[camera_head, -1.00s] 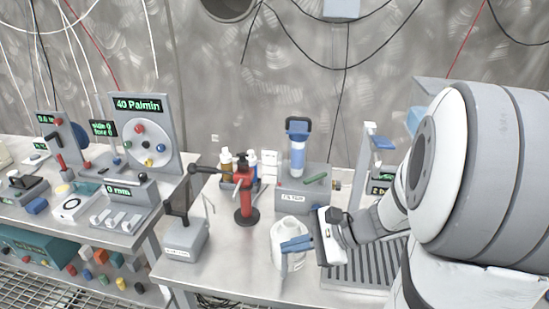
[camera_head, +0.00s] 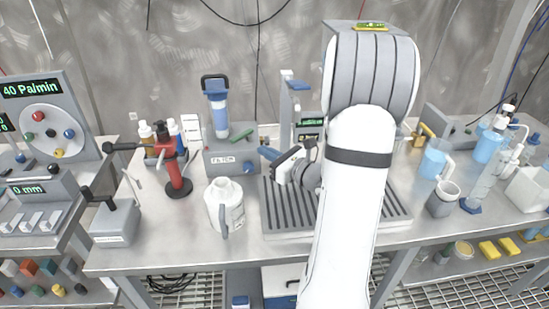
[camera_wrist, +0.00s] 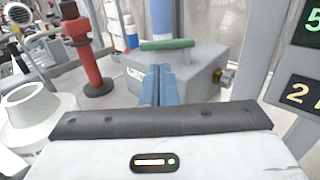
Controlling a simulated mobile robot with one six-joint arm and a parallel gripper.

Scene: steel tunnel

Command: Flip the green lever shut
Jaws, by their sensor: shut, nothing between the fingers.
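The green lever (camera_head: 241,135) lies across the top of a grey box (camera_head: 222,164) that carries a blue-and-clear filter cartridge. In the wrist view the lever (camera_wrist: 167,44) runs roughly level across the picture, just beyond my fingertips. My gripper (camera_head: 266,152) is over the slatted tray, pointing left toward the grey box. In the wrist view my gripper (camera_wrist: 158,72) has its blue fingers together with nothing held. The fingertips look close below the lever; whether they touch it, I cannot tell.
A white jug (camera_head: 226,208) stands in front of the box, and a red pump (camera_head: 172,172) stands left of it. The slatted tray (camera_head: 280,205) lies under my arm. A brass fitting (camera_wrist: 228,76) sticks out of the box's right side. Several cups and bottles stand at right.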

